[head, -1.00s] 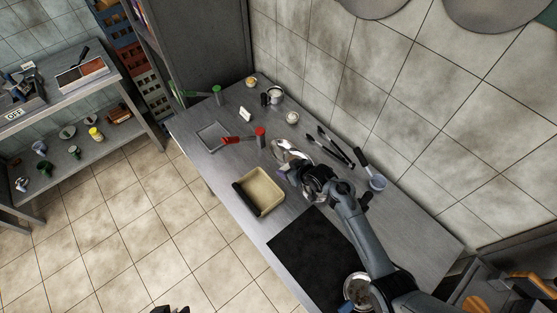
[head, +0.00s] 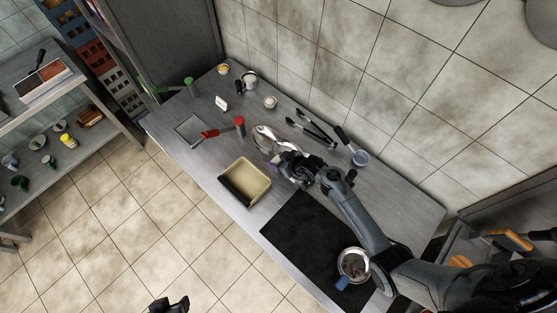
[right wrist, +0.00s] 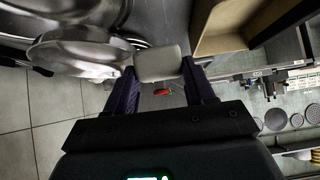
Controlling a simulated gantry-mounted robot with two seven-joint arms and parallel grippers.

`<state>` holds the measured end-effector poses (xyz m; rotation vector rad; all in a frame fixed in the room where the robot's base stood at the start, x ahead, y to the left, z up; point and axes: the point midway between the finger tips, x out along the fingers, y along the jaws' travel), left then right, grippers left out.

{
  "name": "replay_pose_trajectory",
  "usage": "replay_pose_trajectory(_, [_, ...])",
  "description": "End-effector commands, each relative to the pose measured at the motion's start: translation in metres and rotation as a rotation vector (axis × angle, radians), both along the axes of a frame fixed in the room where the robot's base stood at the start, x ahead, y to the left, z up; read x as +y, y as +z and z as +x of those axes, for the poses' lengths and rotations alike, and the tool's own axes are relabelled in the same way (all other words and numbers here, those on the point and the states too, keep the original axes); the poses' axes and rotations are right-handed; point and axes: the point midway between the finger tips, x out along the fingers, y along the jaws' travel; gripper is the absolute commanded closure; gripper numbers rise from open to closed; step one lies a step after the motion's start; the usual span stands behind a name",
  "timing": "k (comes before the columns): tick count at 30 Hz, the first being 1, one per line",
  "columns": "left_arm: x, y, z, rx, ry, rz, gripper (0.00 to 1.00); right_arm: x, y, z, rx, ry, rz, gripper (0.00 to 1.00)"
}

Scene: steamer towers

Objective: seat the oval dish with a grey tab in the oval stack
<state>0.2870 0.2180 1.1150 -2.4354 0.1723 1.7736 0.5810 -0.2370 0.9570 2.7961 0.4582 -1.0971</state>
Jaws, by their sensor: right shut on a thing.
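My right gripper (head: 291,168) is shut on the grey tab (right wrist: 160,64) of a shiny metal oval dish; the tab shows between both fingers in the right wrist view. Rounded shiny metal (right wrist: 75,52) fills the upper left of that view, close to the fingers. In the head view shiny oval metal (head: 265,136) lies just beyond the gripper, up and left of it. I cannot tell there the held dish from the oval stack, or whether they touch. My left gripper (head: 170,304) is a dark shape at the bottom edge; its jaws are unclear.
A cream bin (head: 246,182) stands left of my right gripper. A red-handled tool (head: 224,129), black tongs (head: 311,129) and a blue-grey cup (head: 360,158) lie around the metal. A black mat (head: 308,238) and a metal pot (head: 353,264) are nearer.

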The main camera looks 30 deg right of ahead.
Motion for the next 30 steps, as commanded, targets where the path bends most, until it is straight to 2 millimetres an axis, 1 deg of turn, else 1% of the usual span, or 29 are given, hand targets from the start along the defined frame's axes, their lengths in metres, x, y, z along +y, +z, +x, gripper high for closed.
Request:
replay_pose_trajectory(2, [-0.001, 0.005, 0.0, 0.0, 0.002, -0.004, 0.57, 0.0, 0.003, 0.0, -0.002, 0.001, -0.003, 1.0])
replay_pose_trajectory(8, [-0.001, -0.004, 0.001, -0.001, 0.003, -0.006, 0.57, 0.004, -0.001, 0.013, -0.004, 0.001, -0.002, 1.0])
replay_pose_trajectory(19, [0.0, -0.024, 0.0, -0.001, -0.001, 0.001, 0.57, 0.015, -0.001, 0.047, -0.004, 0.0, -0.002, 1.0])
replay_pose_trajectory(30, [0.002, -0.048, 0.0, -0.001, -0.005, 0.008, 0.57, 0.026, -0.002, 0.082, -0.004, 0.001, -0.002, 1.0])
